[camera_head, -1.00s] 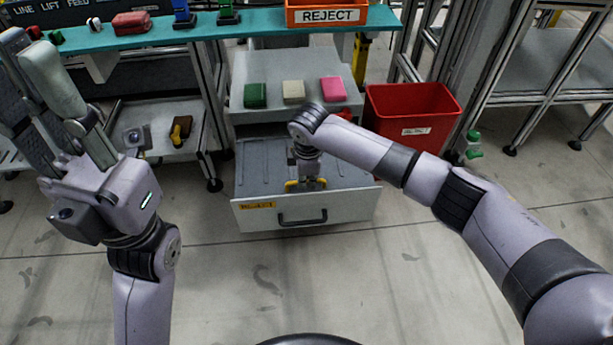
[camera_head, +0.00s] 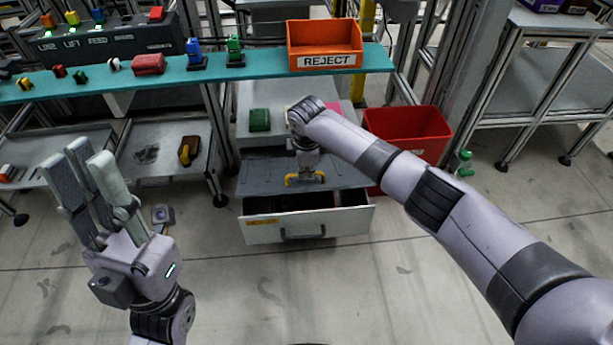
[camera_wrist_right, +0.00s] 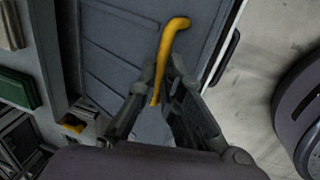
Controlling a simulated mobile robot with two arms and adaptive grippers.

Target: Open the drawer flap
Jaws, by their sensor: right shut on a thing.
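The drawer (camera_head: 262,229) is pulled out below the grey shelf, with a black handle (camera_head: 303,236) on its pale front. Its grey flap (camera_head: 262,180) is tilted up a little. A dark gap shows between the flap's front edge and the drawer front. My right gripper (camera_head: 305,173) reaches down to the flap's yellow handle (camera_head: 291,181). In the right wrist view its fingers (camera_wrist_right: 164,78) are shut on the yellow handle (camera_wrist_right: 174,30). My left gripper (camera_head: 86,165) is open and empty, fingers up, left of the drawer and away from it.
An orange REJECT bin (camera_head: 325,38) sits on the teal shelf (camera_head: 265,68) above. A green block (camera_head: 260,120) lies on the grey surface behind the flap. A red bin (camera_head: 408,128) stands to the right. Floor in front of the drawer is clear.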

